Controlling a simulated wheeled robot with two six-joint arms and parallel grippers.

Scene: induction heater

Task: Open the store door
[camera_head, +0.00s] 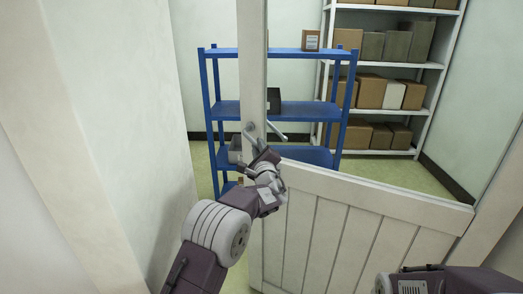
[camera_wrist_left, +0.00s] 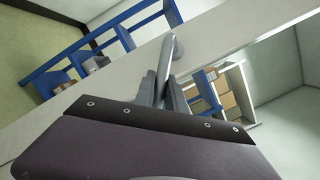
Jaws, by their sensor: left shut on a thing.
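The store door (camera_head: 345,221) is white, with a planked lower half and an open upper part through which the room behind shows. It stands partly open, with a gap between its left edge and the wall on the left. The grey lever handle (camera_head: 252,137) is on the door's left upright; it also shows in the left wrist view (camera_wrist_left: 165,58). My left gripper (camera_head: 262,157) is at the handle, and in the left wrist view its fingers (camera_wrist_left: 164,92) are shut on it. Of my right arm only a link shows at the bottom right; its gripper is out of view.
A blue shelf unit (camera_head: 226,108) stands behind the door with a small box (camera_head: 311,40) on top. A white rack (camera_head: 427,66) with several brown boxes stands at the back right. A white wall (camera_head: 115,110) lies close on the left of my left arm.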

